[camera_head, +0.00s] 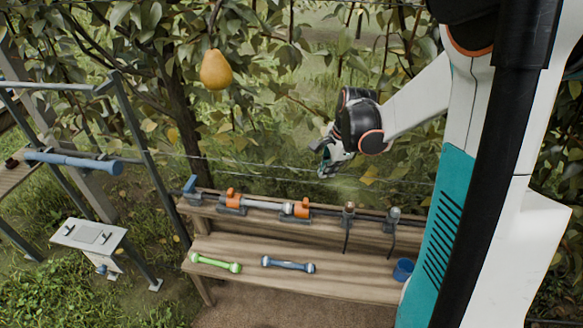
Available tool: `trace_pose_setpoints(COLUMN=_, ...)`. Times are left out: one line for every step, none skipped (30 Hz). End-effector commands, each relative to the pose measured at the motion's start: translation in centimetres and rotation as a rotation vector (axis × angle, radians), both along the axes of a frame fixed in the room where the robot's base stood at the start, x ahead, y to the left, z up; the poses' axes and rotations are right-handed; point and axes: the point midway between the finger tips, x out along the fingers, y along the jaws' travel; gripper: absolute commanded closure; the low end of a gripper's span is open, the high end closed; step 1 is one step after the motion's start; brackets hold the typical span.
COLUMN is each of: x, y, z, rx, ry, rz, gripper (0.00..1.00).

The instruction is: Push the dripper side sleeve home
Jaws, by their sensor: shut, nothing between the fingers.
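A dark drip line with fittings (268,205) runs along the upper rail of the wooden bench. It has a pale grey middle part between a left orange collar (232,196) and a right orange collar (302,208). I cannot tell which piece is the dripper side sleeve, or how far it is seated. A brown-capped fitting (348,211) and a grey-capped fitting (394,216) stand to the right, with thin dark tubes hanging down. My gripper (324,168) is shut and empty, in the air above and behind the line's right part, apart from it.
A green tool (215,263), a blue tool (288,264) and a blue cup (403,270) are on the lower bench shelf (340,282). A pear (216,69) hangs above. Wires cross behind the bench. A metal frame and white box (90,240) stand left.

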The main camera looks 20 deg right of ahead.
Motion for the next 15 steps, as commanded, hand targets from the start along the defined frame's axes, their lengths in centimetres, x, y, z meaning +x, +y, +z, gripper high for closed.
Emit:
trace_pose_setpoints(x=0.0, y=-1.3, z=-1.4, rx=0.042, ry=0.029, rz=-0.085, gripper=1.00)
trace_pose_setpoints(x=-0.1, y=-1.9, z=-2.1, rx=0.066, ry=0.045, rz=-0.133, gripper=1.00)
trace_pose_setpoints(x=-0.3, y=-2.5, z=-3.0, rx=0.095, ry=0.067, rz=-0.191, gripper=1.00)
trace_pose_setpoints(x=-0.4, y=-3.0, z=-3.6, rx=0.117, ry=0.082, rz=-0.232, gripper=1.00)
trace_pose_setpoints(x=-0.5, y=-3.3, z=-4.2, rx=0.135, ry=0.095, rz=-0.268, gripper=1.00)
trace_pose_setpoints(x=-0.7, y=-3.8, z=-4.8, rx=0.156, ry=0.112, rz=-0.312, gripper=1.00)
trace_pose_setpoints(x=-0.8, y=-4.1, z=-5.3, rx=0.170, ry=0.122, rz=-0.339, gripper=1.00)
trace_pose_setpoints(x=-1.0, y=-4.3, z=-5.6, rx=0.182, ry=0.132, rz=-0.363, gripper=1.00)
trace_pose_setpoints(x=-1.1, y=-4.5, z=-6.1, rx=0.194, ry=0.143, rz=-0.389, gripper=1.00)
trace_pose_setpoints(x=-1.1, y=-4.7, z=-6.3, rx=0.202, ry=0.148, rz=-0.404, gripper=1.00)
trace_pose_setpoints(x=-1.2, y=-4.8, z=-6.4, rx=0.207, ry=0.153, rz=-0.415, gripper=1.00)
trace_pose_setpoints(x=-1.3, y=-4.9, z=-6.7, rx=0.213, ry=0.158, rz=-0.426, gripper=1.00)
trace_pose_setpoints(x=-1.3, y=-4.9, z=-6.9, rx=0.215, ry=0.161, rz=-0.430, gripper=1.00)
trace_pose_setpoints(x=-1.3, y=-4.9, z=-7.1, rx=0.216, ry=0.162, rz=-0.433, gripper=1.00)
trace_pose_setpoints(x=-1.2, y=-4.8, z=-7.4, rx=0.216, ry=0.162, rz=-0.434, gripper=1.00)
